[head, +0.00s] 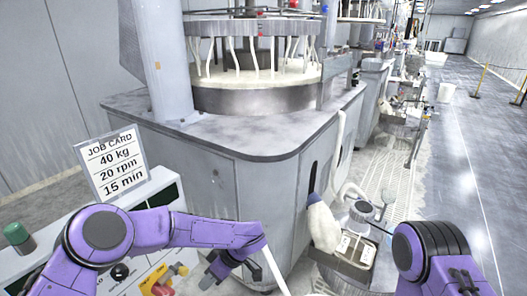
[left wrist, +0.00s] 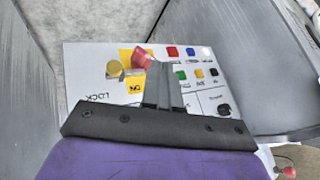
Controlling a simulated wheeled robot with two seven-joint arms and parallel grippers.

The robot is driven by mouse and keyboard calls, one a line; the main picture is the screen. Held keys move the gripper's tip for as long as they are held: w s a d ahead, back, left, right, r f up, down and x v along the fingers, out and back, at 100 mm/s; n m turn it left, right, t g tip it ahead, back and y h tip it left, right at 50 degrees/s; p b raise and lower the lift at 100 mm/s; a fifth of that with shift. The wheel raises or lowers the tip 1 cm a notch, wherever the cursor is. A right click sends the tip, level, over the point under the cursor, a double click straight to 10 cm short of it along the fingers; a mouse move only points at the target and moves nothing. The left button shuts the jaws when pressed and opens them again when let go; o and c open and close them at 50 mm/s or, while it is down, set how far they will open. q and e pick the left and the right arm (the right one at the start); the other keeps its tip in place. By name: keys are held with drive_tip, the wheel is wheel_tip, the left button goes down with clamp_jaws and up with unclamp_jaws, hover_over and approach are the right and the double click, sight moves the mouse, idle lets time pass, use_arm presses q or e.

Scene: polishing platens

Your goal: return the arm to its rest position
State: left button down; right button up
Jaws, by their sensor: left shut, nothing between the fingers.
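My left arm (head: 185,228) reaches in from the left of the head view, raised over the control panel and bent down at its far end. My left gripper (head: 210,277) is at its end, shut and empty, low beside the grey machine's front and right of the panel's yellow part. In the left wrist view, the closed fingers (left wrist: 165,85) point at the control panel (left wrist: 90,75), apparently without holding anything. My right arm (head: 435,250) shows at the lower right; its gripper is out of the picture.
The polishing machine (head: 215,185) fills the middle. A tray (head: 345,262) stands right of it; open floor (head: 465,150) lies beyond.

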use_arm(q)
wheel_tip(320, 180, down, 7)
drive_tip(key=w+a+t, duration=0.1)
drive_tip(key=a+t, duration=0.1)
drive_tip(key=t, duration=0.5)
drive_tip(key=s+a+f+m+t+h, duration=0.25)
drive_tip(key=s+f, duration=0.35)
drive_tip(key=s, duration=0.3)
drive_tip(key=s+a+m+g, duration=0.1)
drive_tip(key=s+a, duration=0.2)
drive_tip(key=s, duration=0.3)
drive_tip(key=s+a+f+m+g+h, duration=0.1)
drive_tip(key=s+a+m+g, duration=0.1)
drive_tip(key=s+a, duration=0.2)
drive_tip(key=s+a+m+g, duration=0.1)
drive_tip(key=s+a, duration=0.2)
drive_tip(key=s, duration=0.6)
drive_tip(key=shift+s+a+f+h, duration=0.2)
drive_tip(key=shift+s+f+h, duration=0.05)
drive_tip(key=shift+h, duration=0.1)
drive_tip(key=shift+s+g, duration=0.15)
drive_tip(key=shift+g, duration=0.1)
